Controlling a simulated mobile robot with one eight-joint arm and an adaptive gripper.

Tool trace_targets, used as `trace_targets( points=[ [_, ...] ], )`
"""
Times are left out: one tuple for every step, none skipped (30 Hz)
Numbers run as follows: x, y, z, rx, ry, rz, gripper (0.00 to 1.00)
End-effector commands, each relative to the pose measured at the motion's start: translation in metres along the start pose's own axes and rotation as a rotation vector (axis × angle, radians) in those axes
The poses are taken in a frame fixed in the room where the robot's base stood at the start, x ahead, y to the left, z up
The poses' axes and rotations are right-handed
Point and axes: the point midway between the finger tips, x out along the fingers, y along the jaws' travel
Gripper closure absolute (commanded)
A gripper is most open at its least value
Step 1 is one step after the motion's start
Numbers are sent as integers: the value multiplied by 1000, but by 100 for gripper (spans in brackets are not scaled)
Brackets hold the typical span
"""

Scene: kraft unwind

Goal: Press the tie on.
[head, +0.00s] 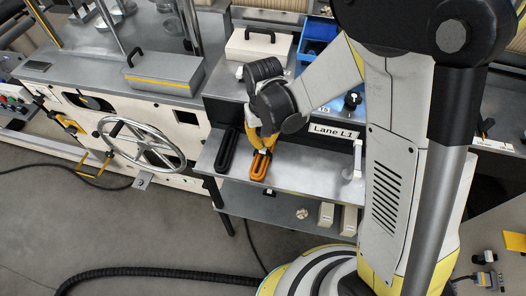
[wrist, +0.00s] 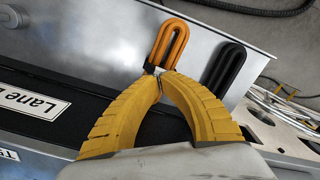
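An orange elongated loop (head: 261,165) lies on the grey shelf below the Lane L1 label. It also shows in the wrist view (wrist: 168,42). A small dark piece with a pale bit, perhaps the tie (wrist: 151,69), sits at the loop's near end in the wrist view. My gripper (head: 263,149) is over that end in the head view, its yellow fingers pointing down. In the wrist view my gripper's fingertips (wrist: 162,75) come together right at the small piece. I cannot tell whether they pinch it or only touch it; the fingers partly hide it.
A black loop (head: 228,151) lies left of the orange one on the shelf (head: 314,169). A white upright post (head: 356,158) stands at the shelf's right. A machine with a handwheel (head: 143,144) is on the left. A lower shelf (head: 280,208) holds small pale blocks.

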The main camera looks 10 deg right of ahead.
Motion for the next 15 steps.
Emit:
trace_targets(
  points=[
    [1,0,0,0,0,0,100],
    [2,0,0,0,0,0,100],
    [3,0,0,0,0,0,100],
    [4,0,0,0,0,0,100],
    [4,0,0,0,0,0,100],
    [5,0,0,0,0,0,100],
    [6,0,0,0,0,0,100],
    [6,0,0,0,0,0,100],
    [7,0,0,0,0,0,100],
    [8,0,0,0,0,0,100],
    [8,0,0,0,0,0,100],
    [9,0,0,0,0,0,100],
    [10,0,0,0,0,0,100],
    [10,0,0,0,0,0,100],
    [11,0,0,0,0,0,100]
  ],
)
